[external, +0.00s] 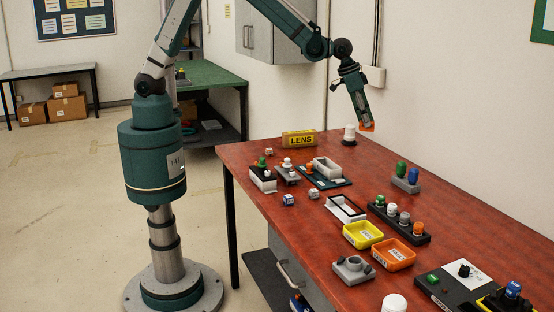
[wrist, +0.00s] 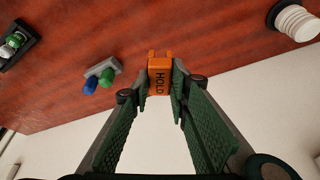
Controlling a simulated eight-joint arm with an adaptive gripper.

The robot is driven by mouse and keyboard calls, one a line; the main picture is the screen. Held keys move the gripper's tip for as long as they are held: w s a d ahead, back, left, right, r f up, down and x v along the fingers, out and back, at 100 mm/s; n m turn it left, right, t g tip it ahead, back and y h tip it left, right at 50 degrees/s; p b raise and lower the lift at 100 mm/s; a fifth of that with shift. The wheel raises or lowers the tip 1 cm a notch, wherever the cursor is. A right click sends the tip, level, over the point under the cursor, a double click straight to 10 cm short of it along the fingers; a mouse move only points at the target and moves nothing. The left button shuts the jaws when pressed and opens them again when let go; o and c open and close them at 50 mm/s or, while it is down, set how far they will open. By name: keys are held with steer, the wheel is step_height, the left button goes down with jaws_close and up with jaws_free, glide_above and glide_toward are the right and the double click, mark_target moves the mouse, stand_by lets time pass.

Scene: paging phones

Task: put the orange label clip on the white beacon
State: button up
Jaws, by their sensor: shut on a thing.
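My gripper (external: 365,117) is shut on the orange label clip (external: 368,127) and holds it above the far end of the red table. In the wrist view the clip (wrist: 159,78) sits between the fingertips and bears the word HOLD. A white beacon (external: 349,135) stands upright at the table's far end, just left of the clip in the external view. In the wrist view the ribbed white beacon (wrist: 294,20) is at the upper right, apart from the clip. Another white domed thing (external: 394,303) is cut off at the bottom edge of the external view.
A yellow LENS block (external: 299,139) stands at the far left edge. A grey holder with green and blue pegs (external: 406,182) is on the right. Yellow (external: 363,235) and orange (external: 393,254) trays lie mid-table. A wall (external: 480,130) runs behind the table.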

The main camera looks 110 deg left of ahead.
steer(key=s+a+r+n+y+p, duration=0.1)
steer(key=s+a+n, duration=0.15)
steer(key=a, duration=0.45)
steer(key=s+a+r+n, duration=0.1)
steer(key=s+a, duration=0.2)
steer(key=a, duration=0.5)
steer(key=r+n+g+y+p, duration=0.1)
steer(key=n+p, duration=0.1)
glide_above(353, 125)
steer(key=s, duration=0.2)
steer(key=shift+w+d+r, duration=0.15)
steer(key=shift+w+d, duration=0.05)
steer(key=shift+d, duration=0.2)
steer(key=shift+f, duration=3.1)
steer(key=shift+f, duration=1.9)
steer(key=shift+f, duration=0.2)
